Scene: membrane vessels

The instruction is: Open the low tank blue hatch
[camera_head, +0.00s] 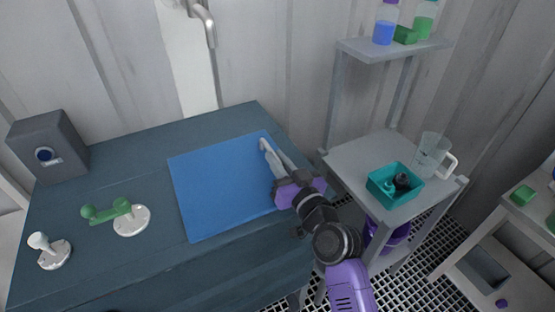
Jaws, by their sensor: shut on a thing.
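The blue hatch (215,190) is a flat blue square panel on top of the low dark blue-grey tank (120,250). It looks closed, lying flush or nearly so with the tank top. A pale handle (266,146) stands at the hatch's right side. My gripper (272,165) reaches in from the lower right and is shut on this handle. The fingers and the purple gripper body cover part of the handle and the hatch's right edge.
A green lever (110,210) and a white knob (50,250) stand left on the tank top, with a grey box (48,148) behind. To the right, a grey shelf stand (350,160) holds a teal bin (380,190) and a clear pitcher (430,156). A pipe (208,50) runs down the back wall.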

